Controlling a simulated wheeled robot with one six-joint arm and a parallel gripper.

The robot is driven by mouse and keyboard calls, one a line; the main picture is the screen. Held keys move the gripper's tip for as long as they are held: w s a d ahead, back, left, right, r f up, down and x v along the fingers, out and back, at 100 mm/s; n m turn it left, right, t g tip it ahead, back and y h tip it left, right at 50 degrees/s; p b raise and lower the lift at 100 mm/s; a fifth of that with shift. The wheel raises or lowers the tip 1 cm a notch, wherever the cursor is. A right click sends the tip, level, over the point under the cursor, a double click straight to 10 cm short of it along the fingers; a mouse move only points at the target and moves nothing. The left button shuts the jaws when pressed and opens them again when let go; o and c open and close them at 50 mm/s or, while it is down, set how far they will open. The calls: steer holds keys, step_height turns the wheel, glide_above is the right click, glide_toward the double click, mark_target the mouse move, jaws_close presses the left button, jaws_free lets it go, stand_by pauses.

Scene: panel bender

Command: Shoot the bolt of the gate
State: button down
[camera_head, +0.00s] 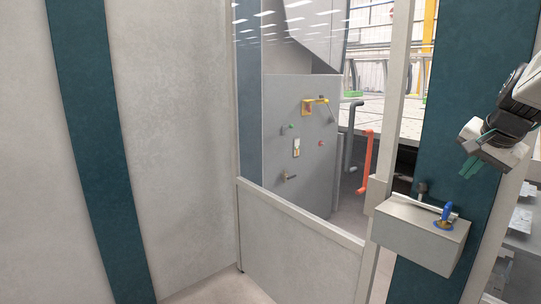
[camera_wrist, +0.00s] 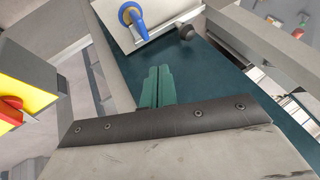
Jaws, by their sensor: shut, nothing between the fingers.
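The gate (camera_head: 298,240) has a grey lower panel and a see-through upper part, and stands in the middle of the head view. At its right edge a pale grey box (camera_head: 415,240) carries a thin metal bolt rod (camera_head: 418,203) and an upright blue handle (camera_head: 446,213) with a yellow base. My gripper (camera_head: 472,168) is shut and empty, above and a little right of the handle. In the wrist view my teal fingers (camera_wrist: 158,70) lie together, apart from the blue handle (camera_wrist: 132,17) ahead. Whether the rod enters a keeper cannot be told.
A dark round knob (camera_head: 422,187) stands behind the box and also shows in the wrist view (camera_wrist: 187,33). Behind the gate is a grey panel with a yellow handle (camera_head: 315,101) and an orange pipe (camera_head: 367,155). A teal post (camera_head: 445,110) stands behind my gripper.

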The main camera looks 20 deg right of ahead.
steer(key=x, duration=0.9)
steer(key=shift+a, duration=0.1)
steer(key=shift+w+a, duration=0.15)
steer(key=shift+w, duration=0.45)
steer(key=shift+w+a, duration=0.2)
steer(key=shift+w, duration=0.45)
steer(key=shift+w+f, duration=0.1)
steer(key=shift+w, duration=0.45)
